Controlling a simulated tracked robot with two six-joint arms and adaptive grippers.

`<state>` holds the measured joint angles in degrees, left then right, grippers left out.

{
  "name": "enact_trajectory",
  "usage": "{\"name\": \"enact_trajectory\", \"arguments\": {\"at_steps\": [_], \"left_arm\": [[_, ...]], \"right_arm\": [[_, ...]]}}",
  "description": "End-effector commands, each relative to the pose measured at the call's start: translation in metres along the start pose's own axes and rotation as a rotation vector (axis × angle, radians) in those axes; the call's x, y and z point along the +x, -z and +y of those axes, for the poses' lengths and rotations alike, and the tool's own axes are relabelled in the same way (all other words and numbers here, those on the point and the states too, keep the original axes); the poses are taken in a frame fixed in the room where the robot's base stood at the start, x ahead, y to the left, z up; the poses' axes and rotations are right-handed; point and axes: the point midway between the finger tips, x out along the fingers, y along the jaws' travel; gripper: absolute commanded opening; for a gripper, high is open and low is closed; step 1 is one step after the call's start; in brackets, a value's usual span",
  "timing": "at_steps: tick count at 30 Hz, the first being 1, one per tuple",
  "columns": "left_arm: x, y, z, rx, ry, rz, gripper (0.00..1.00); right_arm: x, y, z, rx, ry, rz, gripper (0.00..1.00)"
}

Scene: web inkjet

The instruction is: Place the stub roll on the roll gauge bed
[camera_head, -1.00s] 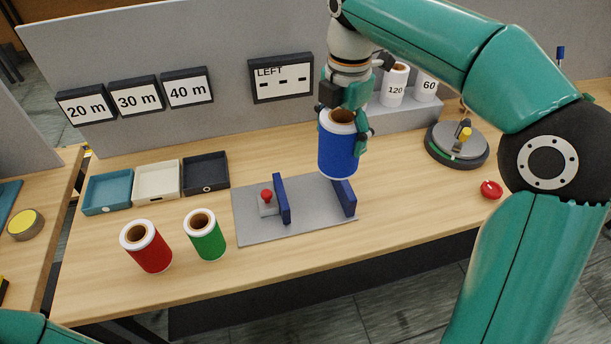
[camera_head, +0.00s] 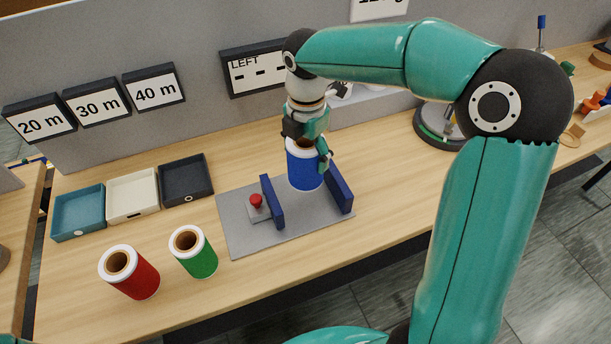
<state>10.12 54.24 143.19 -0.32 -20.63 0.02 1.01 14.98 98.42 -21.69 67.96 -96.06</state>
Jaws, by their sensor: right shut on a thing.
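The blue stub roll (camera_head: 304,172) is upright in my right gripper (camera_head: 308,150), which is shut on its upper part. The roll is at the roll gauge bed (camera_head: 240,236), a grey plate with two blue upright plates. It stands between the left blue plate (camera_head: 272,202) and the right blue plate (camera_head: 340,190), towards the back. I cannot tell whether its bottom touches the bed. A red knob (camera_head: 256,201) sits on a small block at the bed's left. My left gripper is not in view.
A red roll (camera_head: 138,280) and a green roll (camera_head: 200,260) stand front left of the bed. Teal (camera_head: 60,232), cream (camera_head: 118,216) and dark (camera_head: 172,199) trays lie behind them. A display reading LEFT (camera_head: 255,68) is on the grey panel. A round grey stand (camera_head: 430,130) is at the right.

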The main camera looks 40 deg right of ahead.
Motion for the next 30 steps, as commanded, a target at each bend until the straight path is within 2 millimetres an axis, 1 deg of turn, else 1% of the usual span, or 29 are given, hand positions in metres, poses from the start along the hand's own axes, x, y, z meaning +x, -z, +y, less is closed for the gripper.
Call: {"name": "enact_trajectory", "arguments": {"at_steps": [1,3,10,15,18,29,30], "left_arm": [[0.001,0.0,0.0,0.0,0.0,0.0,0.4],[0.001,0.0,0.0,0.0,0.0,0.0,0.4],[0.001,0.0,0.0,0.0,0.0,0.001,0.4],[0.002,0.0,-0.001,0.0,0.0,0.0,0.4],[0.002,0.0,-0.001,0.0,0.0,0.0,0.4],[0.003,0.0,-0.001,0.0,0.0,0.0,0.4],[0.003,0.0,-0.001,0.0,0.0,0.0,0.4]], "right_arm": [[0.011,0.0,-0.001,0.001,0.002,0.001,0.19],[0.021,0.0,-0.001,0.002,0.001,0.001,0.19],[0.037,-0.001,0.0,0.003,0.0,0.0,0.19],[0.062,-0.001,-0.001,0.002,0.002,0.001,0.19],[0.071,-0.001,-0.001,0.002,0.0,0.001,0.19],[0.076,-0.001,0.0,0.003,-0.002,0.0,0.19],[0.076,-0.001,0.0,0.002,-0.001,0.0,0.83]]}}
